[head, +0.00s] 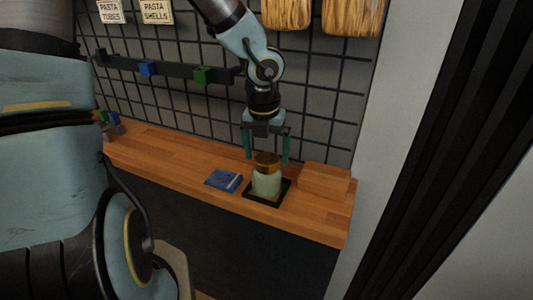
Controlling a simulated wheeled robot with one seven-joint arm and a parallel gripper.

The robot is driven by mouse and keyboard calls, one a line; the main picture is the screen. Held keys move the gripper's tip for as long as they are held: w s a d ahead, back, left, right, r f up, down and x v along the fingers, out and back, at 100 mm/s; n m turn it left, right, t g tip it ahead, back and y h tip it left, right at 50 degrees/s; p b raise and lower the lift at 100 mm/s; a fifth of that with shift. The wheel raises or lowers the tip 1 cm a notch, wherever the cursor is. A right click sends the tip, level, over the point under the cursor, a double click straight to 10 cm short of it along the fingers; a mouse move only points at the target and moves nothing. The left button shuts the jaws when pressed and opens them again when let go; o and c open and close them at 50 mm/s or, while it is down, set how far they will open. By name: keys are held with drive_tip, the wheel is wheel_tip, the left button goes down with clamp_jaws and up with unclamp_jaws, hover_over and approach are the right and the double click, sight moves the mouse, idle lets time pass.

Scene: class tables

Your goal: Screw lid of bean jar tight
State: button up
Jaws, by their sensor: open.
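The bean jar (267,185) stands upright on a small black tray (284,191) on the wooden counter. Its pale green body carries a brown-gold lid (267,159). I cannot tell how tightly the lid sits. My gripper (267,161) points straight down over the jar, its two green fingers spread apart. One finger is to the left of the lid and the other to the right. I see no clear contact between the fingers and the lid. My gripper holds nothing.
A blue booklet or box (223,179) lies left of the tray. A wooden box (324,181) stands close on the right. A wire grid (180,108) with a dark rail rises behind the counter (165,152). The counter's left stretch is mostly clear.

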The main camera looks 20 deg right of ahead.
drive_tip(key=c, duration=0.9)
drive_tip(key=shift+o, duration=0.2)
drive_tip(key=shift+r+m+p, duration=0.15)
drive_tip(key=shift+m+p, duration=0.25)
drive_tip(key=shift+p, duration=0.2)
drive_tip(key=shift+m+p, duration=0.6)
drive_tip(key=shift+m, duration=0.1)
drive_tip(key=shift+m+h, duration=0.3)
drive_tip(key=shift+m, duration=0.8)
drive_tip(key=m+g, duration=0.1)
drive_tip(key=m, duration=0.3)
drive_tip(key=shift+w+m, duration=0.1)
drive_tip(key=shift+m, duration=0.3)
